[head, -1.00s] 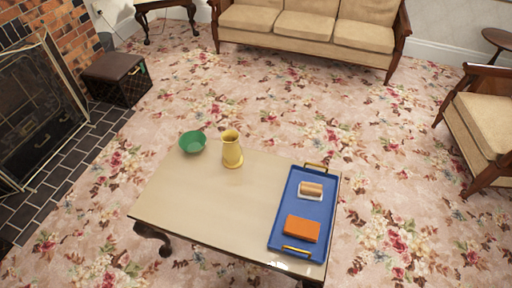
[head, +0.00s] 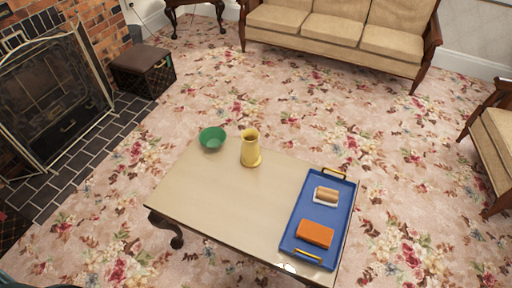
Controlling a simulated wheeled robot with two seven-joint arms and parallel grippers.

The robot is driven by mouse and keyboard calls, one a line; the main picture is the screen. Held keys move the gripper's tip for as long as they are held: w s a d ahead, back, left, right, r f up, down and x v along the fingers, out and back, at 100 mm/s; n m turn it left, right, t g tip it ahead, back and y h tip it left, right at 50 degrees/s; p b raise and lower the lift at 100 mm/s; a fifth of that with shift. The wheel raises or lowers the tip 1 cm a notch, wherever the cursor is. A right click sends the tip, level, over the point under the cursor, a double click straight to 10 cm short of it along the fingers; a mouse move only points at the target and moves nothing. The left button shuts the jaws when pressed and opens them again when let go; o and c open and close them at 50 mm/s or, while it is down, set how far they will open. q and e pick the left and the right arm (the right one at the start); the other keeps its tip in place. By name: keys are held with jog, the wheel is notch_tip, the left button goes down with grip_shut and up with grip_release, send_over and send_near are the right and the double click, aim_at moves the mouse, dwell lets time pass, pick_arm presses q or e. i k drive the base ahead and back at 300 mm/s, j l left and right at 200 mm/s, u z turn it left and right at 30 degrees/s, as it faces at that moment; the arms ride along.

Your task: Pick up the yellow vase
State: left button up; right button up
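The yellow vase (head: 250,149) stands upright near the far edge of a low wooden coffee table (head: 222,203). It has a wide mouth and a flared round foot. A green bowl (head: 212,138) sits just left of it, apart from it, at the far left corner of the table. Neither of my grippers shows in the head view.
A blue tray (head: 298,238) on the table's right side holds an orange block (head: 315,234) and a brown roll on a white base (head: 326,196). A fireplace screen (head: 62,92) and dark ottoman (head: 142,69) are left, a sofa (head: 335,35) behind, an armchair (head: 490,140) right. Patterned carpet surrounds the table.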

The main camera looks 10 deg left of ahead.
aim_at(251, 148)
jog(key=j+z, duration=0.15)
jog(key=z, duration=0.2)
jog(key=j+z, duration=0.1)
jog(key=z, duration=0.25)
jog(key=j+z, duration=0.15)
jog(key=z, duration=0.2)
jog(key=k+j+z, duration=0.2)
jog(key=j, duration=0.2)
jog(key=k+j+z, duration=0.25)
jog(key=j, duration=0.15)
jog(key=k+j+z, duration=0.2)
jog(key=j, duration=0.15)
jog(key=k+j, duration=0.35)
jog(key=j, duration=0.15)
